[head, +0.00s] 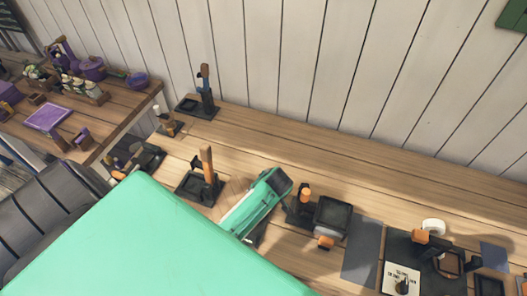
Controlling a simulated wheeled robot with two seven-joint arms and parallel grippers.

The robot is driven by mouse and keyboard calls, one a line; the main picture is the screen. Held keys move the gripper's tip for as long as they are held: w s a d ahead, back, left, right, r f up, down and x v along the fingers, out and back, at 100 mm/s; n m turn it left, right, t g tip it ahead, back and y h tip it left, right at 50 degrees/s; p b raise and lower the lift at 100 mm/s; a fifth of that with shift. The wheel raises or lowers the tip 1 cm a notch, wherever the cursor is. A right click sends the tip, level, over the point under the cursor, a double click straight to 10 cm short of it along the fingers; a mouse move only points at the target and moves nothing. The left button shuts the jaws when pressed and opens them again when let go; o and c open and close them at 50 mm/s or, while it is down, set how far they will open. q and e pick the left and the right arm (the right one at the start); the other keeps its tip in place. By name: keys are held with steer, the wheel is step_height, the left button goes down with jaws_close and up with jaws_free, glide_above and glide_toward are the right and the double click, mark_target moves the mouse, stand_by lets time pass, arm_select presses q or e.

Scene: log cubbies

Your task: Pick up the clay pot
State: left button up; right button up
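I cannot make out a thing that is clearly a clay pot in the head view. A purple rounded pot-like thing (92,68) stands on the table at the far left, with a smaller purple rounded thing (137,80) to its right near the table's end. I cannot tell what either is made of.
A long wooden worktop (350,165) runs along the white plank wall. It holds several black stands with orange-brown parts, a teal tool-like thing (258,203), a white ring-like thing (433,226) and a printed card (401,279). Its back strip is mostly clear.

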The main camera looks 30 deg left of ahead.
arm_select(q)
steer(key=shift+f, duration=0.1)
steer(key=c, duration=1.2)
